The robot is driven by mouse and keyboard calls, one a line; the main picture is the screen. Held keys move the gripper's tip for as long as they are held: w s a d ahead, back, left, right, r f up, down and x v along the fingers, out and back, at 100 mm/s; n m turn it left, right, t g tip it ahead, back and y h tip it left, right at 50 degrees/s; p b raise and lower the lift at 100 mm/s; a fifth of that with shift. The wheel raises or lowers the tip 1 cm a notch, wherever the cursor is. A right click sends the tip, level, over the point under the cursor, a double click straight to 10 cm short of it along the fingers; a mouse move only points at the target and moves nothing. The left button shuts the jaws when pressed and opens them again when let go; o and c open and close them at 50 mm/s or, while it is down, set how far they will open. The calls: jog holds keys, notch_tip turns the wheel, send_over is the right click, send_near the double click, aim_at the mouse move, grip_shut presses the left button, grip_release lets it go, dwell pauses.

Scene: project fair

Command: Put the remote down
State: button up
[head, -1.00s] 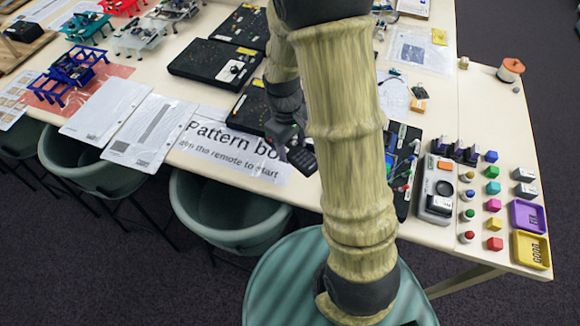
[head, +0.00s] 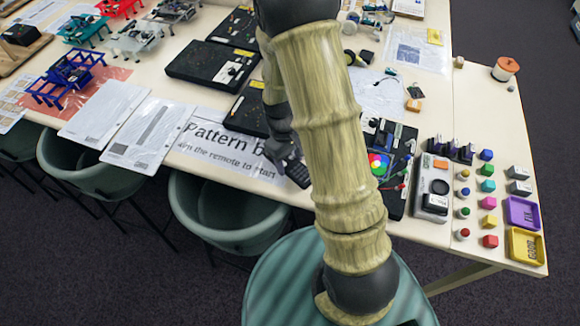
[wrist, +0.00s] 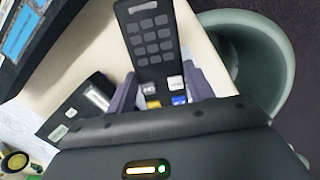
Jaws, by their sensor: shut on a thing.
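The remote (wrist: 150,38) is a dark slab with a grid of grey keys, a pale strip near its far end and white, yellow and blue keys near my gripper. My gripper (wrist: 164,90) is shut on its near end, with one purple-grey finger on each side. In the head view the remote (head: 298,172) shows below my gripper (head: 284,152), close to the table's front edge, right of the "Pattern bo…" sign (head: 225,150). Part of the sign is hidden behind my arm. I cannot tell whether the remote touches the table.
Black boxes (head: 210,64) stand behind the sign. A dark board with a coloured disc (head: 378,165) is right of my arm. Green tub chairs (head: 235,215) stand at the table's front edge. Several coloured blocks and two trays (head: 523,212) are at the right.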

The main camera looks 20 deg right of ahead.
aim_at(288, 162)
jog(key=shift+f+p, duration=0.4)
jog(key=shift+f, duration=1.75)
jog(key=shift+r, duration=0.1)
jog(key=o, duration=1)
jog(key=shift+o, duration=0.2)
jog(key=shift+w+r, duration=0.15)
jog(key=shift+r, duration=0.15)
jog(key=r, duration=0.3)
jog(key=w+r+b, duration=0.1)
jog(key=r, duration=0.3)
jog(key=a+r+b, duration=0.1)
jog(key=r, duration=0.3)
jog(key=shift+w+r, duration=0.1)
jog(key=shift+w, duration=0.1)
